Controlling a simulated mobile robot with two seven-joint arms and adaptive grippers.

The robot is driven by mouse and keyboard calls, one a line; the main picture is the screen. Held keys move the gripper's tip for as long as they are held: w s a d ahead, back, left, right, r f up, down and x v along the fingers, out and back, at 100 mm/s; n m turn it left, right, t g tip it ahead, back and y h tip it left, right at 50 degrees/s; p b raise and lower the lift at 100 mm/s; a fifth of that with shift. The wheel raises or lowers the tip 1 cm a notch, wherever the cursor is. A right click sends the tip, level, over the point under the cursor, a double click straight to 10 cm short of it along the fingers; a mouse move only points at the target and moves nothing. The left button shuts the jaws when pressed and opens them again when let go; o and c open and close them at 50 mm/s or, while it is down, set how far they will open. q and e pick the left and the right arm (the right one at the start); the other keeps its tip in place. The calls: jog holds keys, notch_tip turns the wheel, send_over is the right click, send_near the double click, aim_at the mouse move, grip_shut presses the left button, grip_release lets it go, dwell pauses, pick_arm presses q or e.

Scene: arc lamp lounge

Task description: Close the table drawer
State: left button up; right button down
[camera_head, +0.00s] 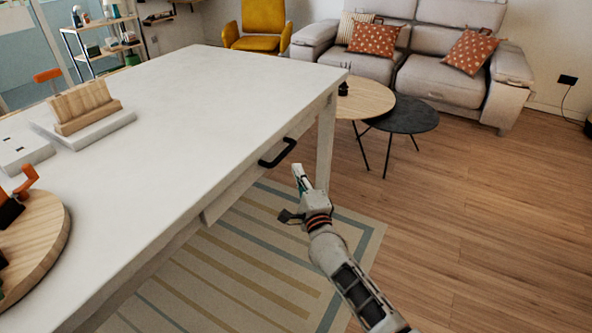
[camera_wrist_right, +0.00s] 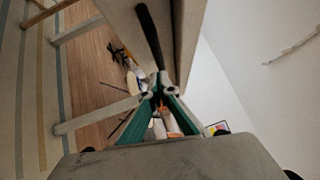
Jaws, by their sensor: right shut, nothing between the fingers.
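The white table (camera_head: 190,95) has a drawer (camera_head: 240,188) under the edge of its top, on the side facing right. Its pale front panel seems to stand slightly out from the table, but how far is hard to tell. A black bar handle (camera_head: 278,152) is on the panel. My right gripper (camera_head: 298,172) is shut and empty, just right of and below the handle, apart from it. In the right wrist view, the fingertips (camera_wrist_right: 161,88) point toward the drawer panel (camera_wrist_right: 184,30) and the lower end of the black handle (camera_wrist_right: 151,36). My left gripper is out of view.
A round wooden board (camera_head: 45,235) and a wooden holder (camera_head: 85,105) stand on the table. A table leg (camera_head: 325,145) is close beyond my right gripper. Two round coffee tables (camera_head: 408,115) and a sofa (camera_head: 430,75) are behind. The floor at right is clear.

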pick_arm(q)
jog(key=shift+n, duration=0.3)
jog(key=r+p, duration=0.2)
jog(key=p, duration=0.1)
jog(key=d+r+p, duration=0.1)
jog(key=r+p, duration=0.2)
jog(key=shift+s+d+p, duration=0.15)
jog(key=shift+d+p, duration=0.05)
jog(key=shift+p, duration=0.15)
pick_arm(e)
jog(key=s+d+f+n+g, duration=0.3)
jog(key=s+n, duration=0.4)
jog(key=s, duration=0.7)
jog(key=s+d+f+n+g, duration=0.2)
jog(key=s+d+f+n, duration=0.4)
jog(key=s, duration=0.9)
jog(key=s+d+f+n+g+h, duration=0.1)
jog(key=s+d+f+n+g, duration=0.2)
jog(key=s+f+n, duration=0.5)
jog(key=s+d, duration=0.1)
jog(key=s, duration=0.5)
jog(key=shift+s+d+f+n+g, duration=0.15)
jog(key=shift+s+d+n+g, duration=0.05)
jog(key=shift+s+n+g, duration=0.1)
jog(key=shift+w, duration=0.1)
